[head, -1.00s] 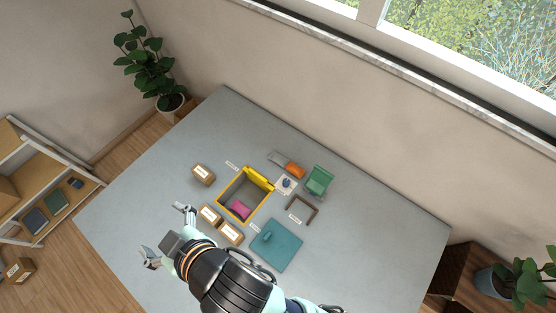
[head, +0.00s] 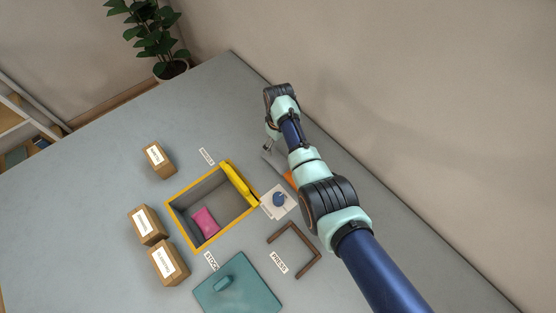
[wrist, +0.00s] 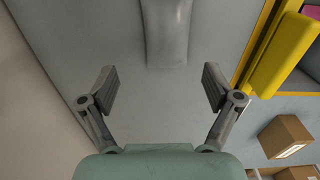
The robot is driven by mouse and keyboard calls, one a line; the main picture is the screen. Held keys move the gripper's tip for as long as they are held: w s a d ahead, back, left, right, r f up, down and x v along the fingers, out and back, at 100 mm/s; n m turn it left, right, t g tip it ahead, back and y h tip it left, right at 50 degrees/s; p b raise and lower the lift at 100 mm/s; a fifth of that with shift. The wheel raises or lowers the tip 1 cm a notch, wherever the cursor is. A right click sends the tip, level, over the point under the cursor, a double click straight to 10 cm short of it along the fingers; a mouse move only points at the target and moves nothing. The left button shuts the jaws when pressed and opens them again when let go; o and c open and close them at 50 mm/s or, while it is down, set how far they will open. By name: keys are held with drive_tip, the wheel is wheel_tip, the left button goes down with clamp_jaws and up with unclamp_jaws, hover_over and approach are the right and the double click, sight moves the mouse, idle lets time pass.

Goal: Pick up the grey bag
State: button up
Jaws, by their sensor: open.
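The grey bag (wrist: 166,30) shows at the top middle of the wrist view, lying on the grey table, its far end cut off by the frame. In the head view a bit of the grey bag (head: 272,160) shows beside my arm; the rest is hidden. My gripper (wrist: 160,84) is open and empty. Its two fingers are spread wider than the bag, and the bag lies ahead of the gap between them. In the head view my gripper (head: 268,146) is close to the bag and partly covered by my arm.
The yellow-rimmed box (head: 182,224) holds a pink bag (head: 205,222). An orange piece (head: 289,180) lies beside my arm. A white pad with a blue object (head: 279,199), a brown frame (head: 310,268), a teal mat (head: 250,290) and cardboard boxes (head: 158,160) stand around. The table's far left is clear.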

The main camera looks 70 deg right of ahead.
sight(277, 159)
drive_tip(key=shift+s+f, duration=0.1)
drive_tip(key=shift+f, duration=0.05)
drive_tip(key=shift+a+f, duration=0.1)
drive_tip(key=shift+a, duration=0.05)
drive_tip(key=f+b, duration=0.1)
drive_tip(key=f, duration=0.1)
drive_tip(key=f+b, duration=0.2)
drive_tip(key=f, duration=0.1)
drive_tip(key=a+f+b, duration=0.1)
drive_tip(key=f+b, duration=0.1)
drive_tip(key=f, duration=0.1)
drive_tip(key=shift+d+r, duration=0.1)
drive_tip(key=shift+r, duration=0.15)
drive_tip(key=c, duration=1.2)
